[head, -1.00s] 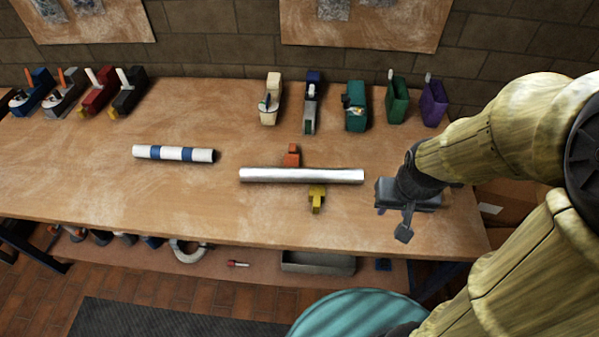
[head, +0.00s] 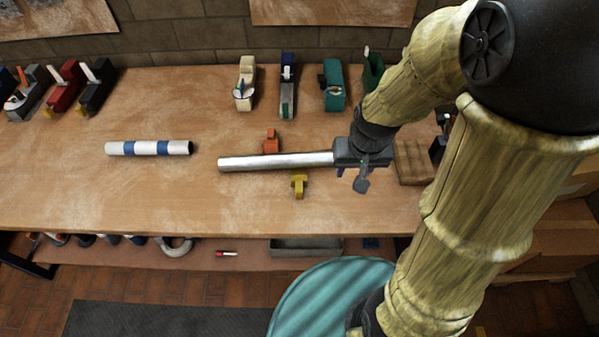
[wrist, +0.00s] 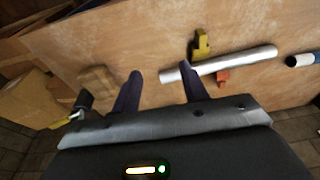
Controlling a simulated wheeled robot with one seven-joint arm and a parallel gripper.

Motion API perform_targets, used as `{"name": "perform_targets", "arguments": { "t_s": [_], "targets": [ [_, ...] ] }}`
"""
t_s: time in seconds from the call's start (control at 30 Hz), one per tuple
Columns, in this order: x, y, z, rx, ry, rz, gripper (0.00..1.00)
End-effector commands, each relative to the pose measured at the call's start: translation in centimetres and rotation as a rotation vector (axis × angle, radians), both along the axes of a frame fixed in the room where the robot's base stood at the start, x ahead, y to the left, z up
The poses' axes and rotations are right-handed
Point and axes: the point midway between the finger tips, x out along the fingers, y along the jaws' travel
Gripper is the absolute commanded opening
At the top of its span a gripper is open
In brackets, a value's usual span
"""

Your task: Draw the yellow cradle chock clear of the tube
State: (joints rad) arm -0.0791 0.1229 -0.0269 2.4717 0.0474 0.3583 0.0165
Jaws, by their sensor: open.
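The yellow cradle chock (head: 299,186) sits on the bench just in front of the silver tube (head: 270,162). It also shows in the wrist view (wrist: 200,46) above the tube (wrist: 235,64). I cannot tell whether chock and tube touch. An orange chock (head: 271,142) sits at the tube's far side; it shows in the wrist view (wrist: 223,77) too. My gripper (head: 361,183) is at the tube's right end, to the right of the yellow chock, and hides part of that end. In the wrist view my gripper (wrist: 160,82) is open, with nothing held between its fingers.
A blue-and-white striped tube (head: 149,148) lies to the left on the bench (head: 120,200). Several tools stand along the back, including a teal one (head: 333,84). A wooden block (head: 412,162) is right of my gripper. The bench front near the yellow chock is clear.

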Motion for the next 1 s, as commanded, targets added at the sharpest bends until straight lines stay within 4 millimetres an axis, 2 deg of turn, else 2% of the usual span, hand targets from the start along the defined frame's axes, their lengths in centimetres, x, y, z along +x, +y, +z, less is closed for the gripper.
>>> {"name": "perform_targets", "arguments": {
  "t_s": [0.1, 0.3, 0.5, 0.6, 0.73, 1.0],
  "targets": [
    [2.6, 2.2, -2.5, 0.011, 0.048, 0.001, 0.44],
    [6.4, 6.1, -7.4, 0.012, 0.117, -0.008, 0.44],
    [8.8, 9.9, -12.7, -0.01, 0.171, -0.014, 0.44],
    [9.3, 11.1, -14.4, -0.018, 0.183, -0.014, 0.44],
    [9.5, 11.6, -15.2, -0.023, 0.189, -0.014, 0.44],
    [9.5, 11.6, -15.1, -0.022, 0.189, -0.015, 0.44]
  ]
}}
